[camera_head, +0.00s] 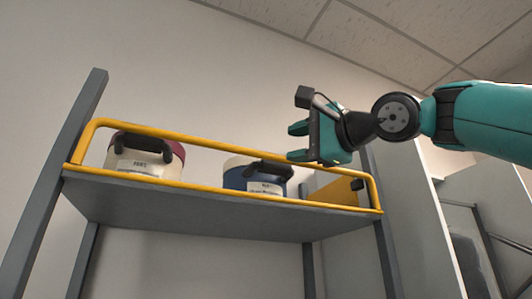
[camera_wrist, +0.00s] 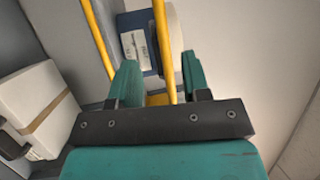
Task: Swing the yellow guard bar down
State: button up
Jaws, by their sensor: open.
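The yellow guard bar (camera_head: 215,144) is a tube frame standing up along the front of a grey shelf, with its top rail raised above a lower rail. My gripper (camera_head: 292,142) is at the top rail near its right end. In the wrist view, the guard bar (camera_wrist: 160,45) runs between the two teal fingers of my gripper (camera_wrist: 158,74). The fingers are open, with a gap visible on both sides of the bar. Part of the bar is hidden behind my gripper's body. Contact with the bar cannot be told.
A maroon and white tub (camera_head: 145,157) and a blue and white tub (camera_head: 255,178) stand behind the bar on the shelf (camera_head: 200,208). A grey post (camera_head: 55,180) rises at the left. A white container with a tan band (camera_wrist: 35,95) shows at the wrist view's left.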

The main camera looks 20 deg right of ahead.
aim_at(259, 153)
jog(key=p+x, duration=0.4)
jog(key=x, duration=0.7)
jog(key=shift+r, duration=0.2)
jog(key=shift+w+a, duration=0.1)
jog(key=shift+w, duration=0.25)
jog(key=shift+f, duration=0.1)
